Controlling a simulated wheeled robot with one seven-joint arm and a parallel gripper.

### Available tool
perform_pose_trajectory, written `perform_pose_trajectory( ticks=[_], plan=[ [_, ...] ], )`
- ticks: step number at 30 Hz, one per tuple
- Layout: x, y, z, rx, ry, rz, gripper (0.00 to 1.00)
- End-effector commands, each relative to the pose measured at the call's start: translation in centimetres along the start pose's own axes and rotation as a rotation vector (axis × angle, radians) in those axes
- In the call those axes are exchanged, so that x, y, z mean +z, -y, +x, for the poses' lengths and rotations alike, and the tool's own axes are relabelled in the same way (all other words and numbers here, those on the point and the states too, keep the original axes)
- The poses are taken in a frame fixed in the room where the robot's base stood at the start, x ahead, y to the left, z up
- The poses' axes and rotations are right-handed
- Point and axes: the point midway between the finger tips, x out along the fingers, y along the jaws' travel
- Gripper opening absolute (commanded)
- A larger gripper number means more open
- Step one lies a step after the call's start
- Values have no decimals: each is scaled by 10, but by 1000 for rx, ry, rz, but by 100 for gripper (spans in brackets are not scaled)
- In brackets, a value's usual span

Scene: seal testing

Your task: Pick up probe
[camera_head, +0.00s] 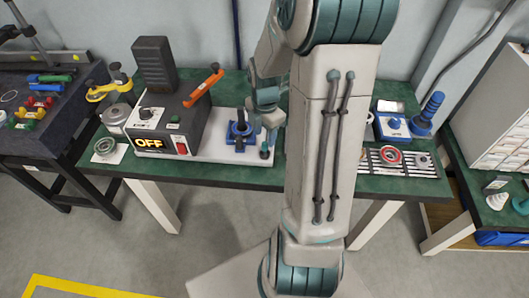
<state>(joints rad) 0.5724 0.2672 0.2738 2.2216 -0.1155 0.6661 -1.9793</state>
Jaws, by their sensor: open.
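I cannot tell for sure which thing is the probe. A small dark upright piece with a green base (265,150) stands at the right end of the white base plate of the test station. A blue fixture with a dark knob (240,131) stands just left of it. My gripper (267,122) is above the right end of the plate, close over the small dark piece. It is open, and no held thing shows. My arm hides the table just right of it.
The grey control box (155,130) shows "OFF" and a red switch on the green table (225,177).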

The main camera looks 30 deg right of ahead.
Motion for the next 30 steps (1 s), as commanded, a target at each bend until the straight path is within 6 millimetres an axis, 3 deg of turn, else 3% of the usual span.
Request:
perform_pose_trajectory(
  ticks=[12, 21, 26, 30],
  plan=[
    [-4, 2, 49, -1, -1, 0, 44],
    [-3, 2, 52, 2, 1, 1, 44],
    [-3, 2, 52, 2, 1, 1, 0],
    [-3, 2, 52, 2, 1, 1, 0]
  ],
)
